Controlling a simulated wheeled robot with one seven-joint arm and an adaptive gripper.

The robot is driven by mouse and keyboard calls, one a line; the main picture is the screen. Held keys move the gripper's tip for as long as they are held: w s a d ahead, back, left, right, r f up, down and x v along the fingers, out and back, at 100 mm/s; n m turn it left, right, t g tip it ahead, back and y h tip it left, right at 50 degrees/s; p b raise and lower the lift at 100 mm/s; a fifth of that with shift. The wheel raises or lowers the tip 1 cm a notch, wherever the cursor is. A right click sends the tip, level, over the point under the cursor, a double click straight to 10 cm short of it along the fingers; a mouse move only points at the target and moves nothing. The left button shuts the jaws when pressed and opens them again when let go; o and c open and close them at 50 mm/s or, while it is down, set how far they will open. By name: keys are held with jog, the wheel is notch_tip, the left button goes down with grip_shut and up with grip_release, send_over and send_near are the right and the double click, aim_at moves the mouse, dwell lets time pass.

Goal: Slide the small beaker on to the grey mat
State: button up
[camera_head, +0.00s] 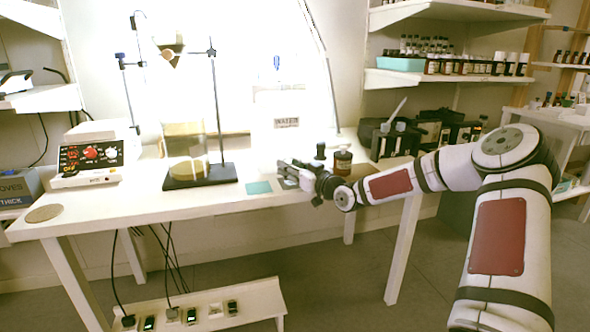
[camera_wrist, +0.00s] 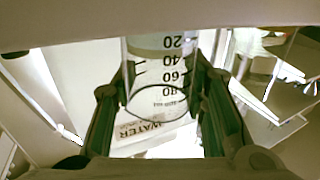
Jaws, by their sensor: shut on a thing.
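The small beaker (camera_wrist: 158,68) fills the middle of the wrist view, clear glass with dark graduation marks and numbers. My gripper (camera_wrist: 160,92) has one finger on each side of it and is shut on it. In the head view my gripper (camera_head: 288,168) is low over the right part of the white table, and the beaker cannot be made out there. A blue-green square mat (camera_head: 258,187) lies just left of my gripper. A paler grey patch (camera_head: 290,184) shows below my gripper, partly hidden; I cannot tell whether it is the grey mat.
A stand with a dark base (camera_head: 200,176) and a large glass vessel are left of the mats. A brown bottle (camera_head: 343,161) stands right of my gripper, with a dark rack (camera_head: 395,140) beyond. A hotplate (camera_head: 92,155) and a round brown mat (camera_head: 43,213) are at the left.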

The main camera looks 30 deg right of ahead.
jog(key=shift+d, duration=0.2)
jog(key=o, duration=1.3)
jog(key=shift+s, duration=0.15)
jog(key=s, duration=0.4)
jog(key=s+d, duration=0.1)
jog(key=s, duration=0.2)
jog(key=s+d, duration=0.1)
jog(key=s, duration=0.3)
jog(key=shift+s, duration=0.35)
